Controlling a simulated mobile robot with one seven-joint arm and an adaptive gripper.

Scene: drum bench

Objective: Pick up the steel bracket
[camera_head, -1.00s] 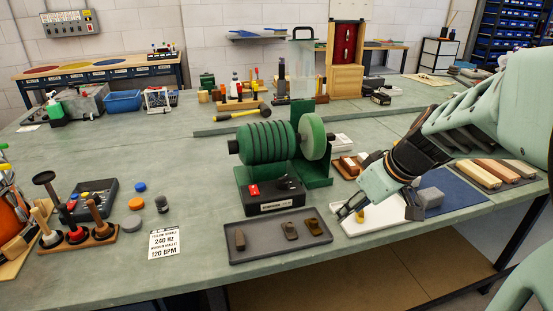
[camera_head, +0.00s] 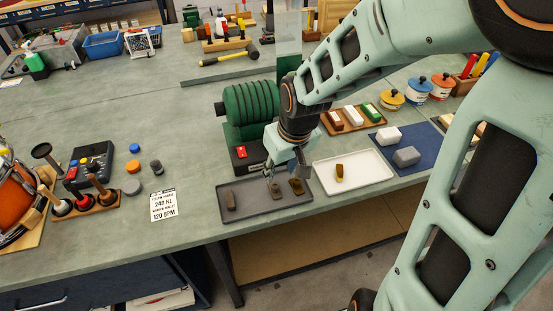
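A dark grey tray (camera_head: 252,207) near the bench's front edge holds three small dull metal parts: a narrow upright-looking piece (camera_head: 231,201) at left, a middle piece (camera_head: 276,189) and a browner right piece (camera_head: 296,187). Which one is the steel bracket I cannot tell for sure. My gripper (camera_head: 286,172) points down over the tray's right half, just above the middle and right pieces. Its fingers look spread apart, with nothing seen between them. Whether they touch a piece is unclear at this size.
A white tray (camera_head: 365,180) right of the dark tray holds one brown metal part (camera_head: 339,172). A green grinder-like machine (camera_head: 246,112) stands close behind the gripper. A blue mat (camera_head: 420,145) with two blocks lies at right. A printed card (camera_head: 163,205) lies left of the dark tray.

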